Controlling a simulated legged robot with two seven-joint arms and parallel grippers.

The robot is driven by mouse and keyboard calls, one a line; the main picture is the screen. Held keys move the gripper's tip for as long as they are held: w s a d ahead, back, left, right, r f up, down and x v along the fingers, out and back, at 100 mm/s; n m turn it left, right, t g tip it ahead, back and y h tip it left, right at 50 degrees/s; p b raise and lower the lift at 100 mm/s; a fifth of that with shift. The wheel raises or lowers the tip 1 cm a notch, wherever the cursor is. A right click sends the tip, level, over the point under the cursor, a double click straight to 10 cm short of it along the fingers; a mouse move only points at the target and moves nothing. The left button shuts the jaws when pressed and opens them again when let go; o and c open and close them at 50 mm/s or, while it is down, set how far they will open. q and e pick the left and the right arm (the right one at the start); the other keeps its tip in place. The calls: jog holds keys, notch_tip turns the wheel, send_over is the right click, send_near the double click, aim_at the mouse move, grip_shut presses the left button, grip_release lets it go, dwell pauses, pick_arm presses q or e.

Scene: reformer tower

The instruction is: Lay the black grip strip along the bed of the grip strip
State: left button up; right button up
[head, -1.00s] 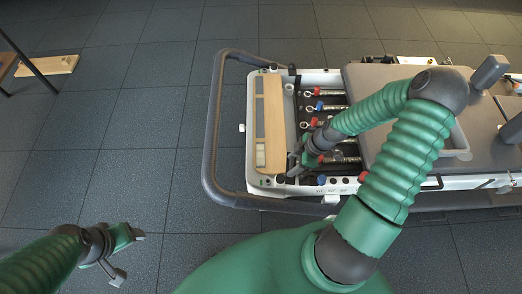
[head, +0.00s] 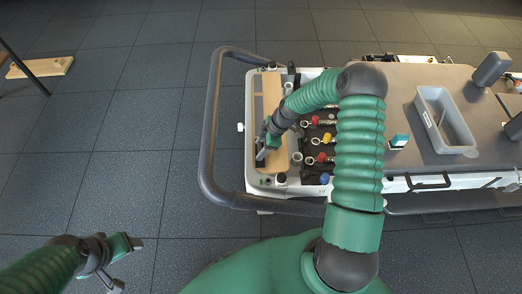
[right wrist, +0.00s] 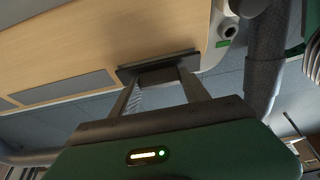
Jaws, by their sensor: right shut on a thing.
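My right gripper (head: 264,152) is over the near half of the wooden board at the left end of the reformer. In the right wrist view it (right wrist: 158,80) is shut on the black grip strip (right wrist: 158,64), a thin dark bar held crosswise at the fingertips, close to the wood. I cannot tell whether the strip touches the board. The wooden board (right wrist: 150,28) carries a long grey band (right wrist: 65,87), which looks like the bed, left of the held strip. In the head view the arm hides part of this. My left gripper (head: 118,262) is open and empty over the floor.
A dark tubular rail (head: 212,130) curves around the reformer's left end. Springs with coloured ends (head: 320,140) lie right of the board. A grey tray (head: 445,120) and a small teal-topped item (head: 398,141) rest on the carriage. A wooden piece (head: 40,67) lies on the floor.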

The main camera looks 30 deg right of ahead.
jog(key=shift+d+f, duration=0.1)
jog(key=shift+f, duration=0.05)
jog(key=shift+f, duration=0.1)
jog(key=o, duration=1.3)
jog(key=shift+d, duration=0.1)
jog(key=shift+o, duration=0.2)
jog(key=p+v, duration=0.6)
jog(key=v, duration=0.6)
jog(key=s+a+r+m+h, duration=0.4)
jog(key=s+a+r+m, duration=0.8)
jog(key=s+a, duration=0.3)
notch_tip(320, 180, up, 26)
jog(key=w+p, duration=0.1)
jog(key=p, duration=2.4)
jog(key=shift+a+p, duration=0.2)
jog(key=shift+p, duration=0.1)
